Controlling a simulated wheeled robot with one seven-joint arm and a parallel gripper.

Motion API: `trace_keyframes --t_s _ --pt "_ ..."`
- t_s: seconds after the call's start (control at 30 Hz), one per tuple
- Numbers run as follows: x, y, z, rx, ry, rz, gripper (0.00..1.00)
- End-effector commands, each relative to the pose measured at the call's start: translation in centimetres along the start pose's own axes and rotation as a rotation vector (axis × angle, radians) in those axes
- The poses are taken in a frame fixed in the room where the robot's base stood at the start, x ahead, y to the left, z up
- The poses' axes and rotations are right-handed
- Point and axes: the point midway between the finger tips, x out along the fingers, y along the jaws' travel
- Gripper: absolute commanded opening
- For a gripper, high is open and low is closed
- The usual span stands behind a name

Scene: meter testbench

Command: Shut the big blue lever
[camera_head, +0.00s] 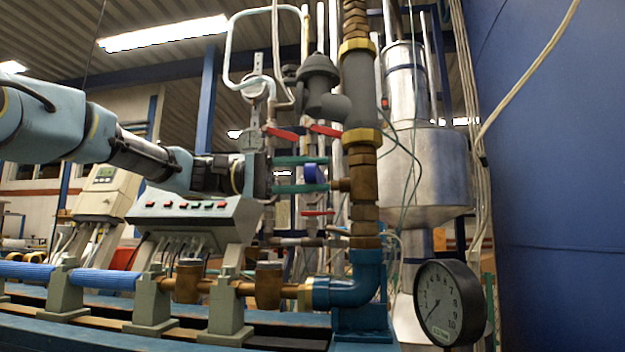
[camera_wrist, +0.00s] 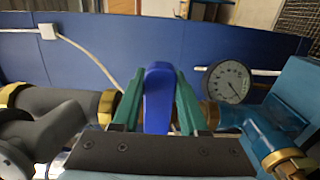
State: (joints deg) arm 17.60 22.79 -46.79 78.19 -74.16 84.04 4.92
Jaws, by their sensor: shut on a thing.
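The big blue lever (camera_head: 313,173) sits on the brass valve fitting (camera_head: 342,185) at the vertical pipe, near the middle of the head view. My gripper (camera_head: 322,174) reaches in from the left, one green finger above the lever and one below. In the wrist view the blue lever (camera_wrist: 158,98) stands between the two green fingers of my gripper (camera_wrist: 158,76). The fingers are shut on it. The lever's root is partly hidden by the gripper body and fingers.
Red levers (camera_head: 325,131) sit close above my gripper, and another red lever (camera_head: 318,212) is just below. The thick vertical pipe (camera_head: 362,90) stands right of the lever. A round gauge (camera_head: 448,302) is at lower right. A control box (camera_head: 195,208) lies under my arm.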

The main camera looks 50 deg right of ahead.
Motion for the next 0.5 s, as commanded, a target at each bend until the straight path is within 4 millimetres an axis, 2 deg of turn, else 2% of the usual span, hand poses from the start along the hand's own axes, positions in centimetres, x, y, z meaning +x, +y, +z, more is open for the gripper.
trace_keyframes --t_s 0.3,0.33,0.5 --pt "-0.08 -0.47 -0.01 0.0 -0.002 -0.007 0.0" --pt "-0.08 -0.48 -0.01 0.0 -0.002 -0.008 0.45" --pt "-0.06 -0.4 -0.02 0.0 -0.001 -0.006 0.64"
